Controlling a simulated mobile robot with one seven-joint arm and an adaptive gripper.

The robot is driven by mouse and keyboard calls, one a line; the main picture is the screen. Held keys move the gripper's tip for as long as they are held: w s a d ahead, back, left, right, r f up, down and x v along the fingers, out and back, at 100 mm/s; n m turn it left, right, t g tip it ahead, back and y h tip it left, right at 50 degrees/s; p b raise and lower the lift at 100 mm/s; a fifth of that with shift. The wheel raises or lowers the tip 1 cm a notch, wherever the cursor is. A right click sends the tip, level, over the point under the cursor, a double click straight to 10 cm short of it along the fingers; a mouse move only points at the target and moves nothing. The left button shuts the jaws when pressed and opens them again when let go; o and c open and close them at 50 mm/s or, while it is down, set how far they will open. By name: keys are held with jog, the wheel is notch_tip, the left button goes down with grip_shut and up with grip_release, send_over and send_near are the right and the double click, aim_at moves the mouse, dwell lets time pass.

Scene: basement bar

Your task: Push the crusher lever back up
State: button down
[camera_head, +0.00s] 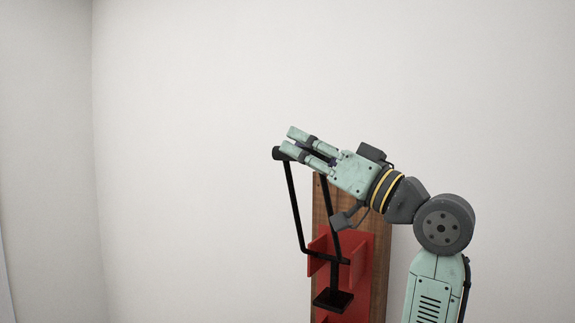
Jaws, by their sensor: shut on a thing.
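The crusher is a red metal body (362,262) on an upright wooden board (380,277) against the wall. Its black lever (292,200) has two bars that rise from the body to a black grip (280,153) at the top left. A black press plate (332,299) shows low in the crusher. My gripper (304,142) comes in from the right at the top of the lever and is shut on the lever's grip. The fingers cover most of the grip; only its left end shows.
A plain pale wall (190,130) fills the background, with a corner at the left. The space left of and above the lever is clear. The lower end of the crusher is cut off by the picture's bottom edge.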

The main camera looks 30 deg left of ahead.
jog(key=w+r+m+t+h, duration=0.1)
jog(key=w+r+m+t, duration=0.1)
jog(key=w+m, duration=0.3)
jog(key=shift+w+d+t, duration=0.3)
jog(key=shift+w+d, duration=0.05)
jog(key=shift+w, duration=1.2)
jog(key=shift+f, duration=0.1)
jog(key=c, duration=1.4)
grip_release()
jog(key=shift+w, duration=0.1)
